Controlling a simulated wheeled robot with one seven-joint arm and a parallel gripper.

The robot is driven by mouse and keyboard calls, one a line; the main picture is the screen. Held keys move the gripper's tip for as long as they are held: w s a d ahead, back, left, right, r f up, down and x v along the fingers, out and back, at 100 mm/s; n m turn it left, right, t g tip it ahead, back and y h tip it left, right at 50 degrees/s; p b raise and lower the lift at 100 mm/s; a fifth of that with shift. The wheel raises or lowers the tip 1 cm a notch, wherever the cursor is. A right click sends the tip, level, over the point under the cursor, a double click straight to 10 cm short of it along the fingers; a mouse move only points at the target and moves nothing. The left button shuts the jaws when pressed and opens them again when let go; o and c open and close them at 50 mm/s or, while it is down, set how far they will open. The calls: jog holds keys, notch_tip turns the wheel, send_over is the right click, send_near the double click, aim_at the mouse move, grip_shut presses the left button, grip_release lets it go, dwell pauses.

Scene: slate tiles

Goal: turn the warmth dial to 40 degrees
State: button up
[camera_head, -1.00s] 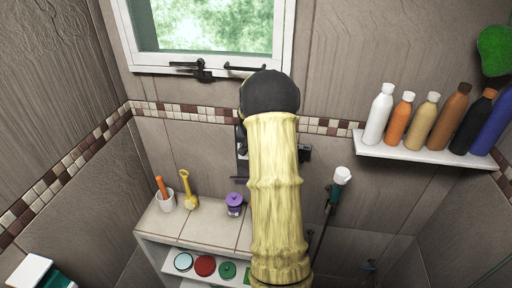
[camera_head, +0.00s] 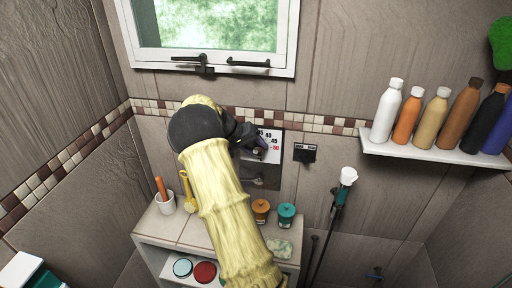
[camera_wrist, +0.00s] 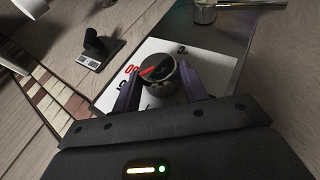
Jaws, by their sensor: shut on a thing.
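The warmth dial (camera_wrist: 156,72) is a dark round knob with a metallic rim on a white scale plate (camera_wrist: 203,62). In the wrist view my gripper (camera_wrist: 158,88) has a finger on each side of the dial and is shut on it. A red mark on the dial's face points left, toward red digits. My arm and gripper hide the plate's left part and most of the dial there.
A small black switch (camera_head: 305,153) is on the wall right of the plate. A hand shower (camera_head: 347,178) hangs further right, below a shelf (camera_head: 430,155) of bottles. Orange (camera_head: 261,210) and teal (camera_head: 286,213) jars stand on the ledge below. A metal fitting (camera_wrist: 205,12) is near the dial.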

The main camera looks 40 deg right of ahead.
dwell(0.3)
jog(key=o, duration=1)
jog(key=b+v, duration=0.4)
jog(key=v, duration=1.3)
jog(key=shift+w+a, duration=0.2)
jog(key=shift+a, duration=0.1)
